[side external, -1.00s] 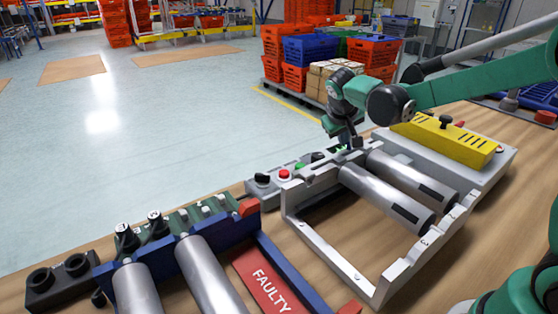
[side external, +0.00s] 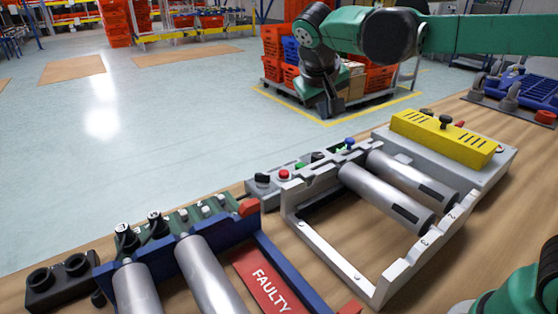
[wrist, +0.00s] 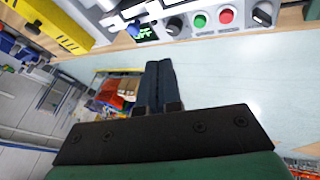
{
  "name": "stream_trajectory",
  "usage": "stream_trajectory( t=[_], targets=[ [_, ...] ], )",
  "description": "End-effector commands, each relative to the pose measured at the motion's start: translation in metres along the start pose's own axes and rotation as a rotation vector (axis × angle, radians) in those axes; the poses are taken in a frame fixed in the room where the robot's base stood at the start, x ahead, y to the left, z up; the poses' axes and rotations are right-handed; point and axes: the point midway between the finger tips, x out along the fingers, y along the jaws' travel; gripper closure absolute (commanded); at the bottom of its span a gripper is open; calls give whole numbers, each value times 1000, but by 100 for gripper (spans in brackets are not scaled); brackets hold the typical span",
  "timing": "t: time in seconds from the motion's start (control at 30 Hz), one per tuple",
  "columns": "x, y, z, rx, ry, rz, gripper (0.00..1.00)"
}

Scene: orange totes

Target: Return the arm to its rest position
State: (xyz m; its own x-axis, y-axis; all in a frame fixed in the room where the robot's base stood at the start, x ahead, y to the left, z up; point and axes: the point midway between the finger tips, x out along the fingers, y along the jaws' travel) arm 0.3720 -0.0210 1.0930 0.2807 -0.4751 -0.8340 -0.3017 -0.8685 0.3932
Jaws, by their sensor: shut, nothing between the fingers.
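My gripper (side external: 329,106) is raised above and beyond the far edge of the workbench in the side external view, seen against the floor and the stacked totes. It is clear of the fixtures and holds nothing. In the wrist view my gripper (wrist: 159,66) has its two dark fingers pressed together. My green arm spans the top right of the side external view, with the wrist bent downward.
Below stand a control panel (side external: 262,181) with coloured buttons, a white frame (side external: 328,252) holding metal rollers (side external: 385,197), and a yellow cover (side external: 443,139). A blue rack with a red FAULTY plate (side external: 266,281) is at front left. Orange totes (side external: 280,42) stand behind on the floor.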

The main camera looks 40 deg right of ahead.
Motion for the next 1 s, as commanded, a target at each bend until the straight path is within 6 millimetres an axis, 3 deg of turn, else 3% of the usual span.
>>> stream_trajectory(
  t=[0.23,0.37,0.7,0.83,1.0],
  targets=[
    [0,0,1,-1,0,-3,100],
    [0,3,12,-16,6,-52,100],
    [6,1,99,-83,138,-386,100],
    [11,-5,122,-85,203,-467,100],
    [15,-10,134,-83,247,-510,100]
  ],
)
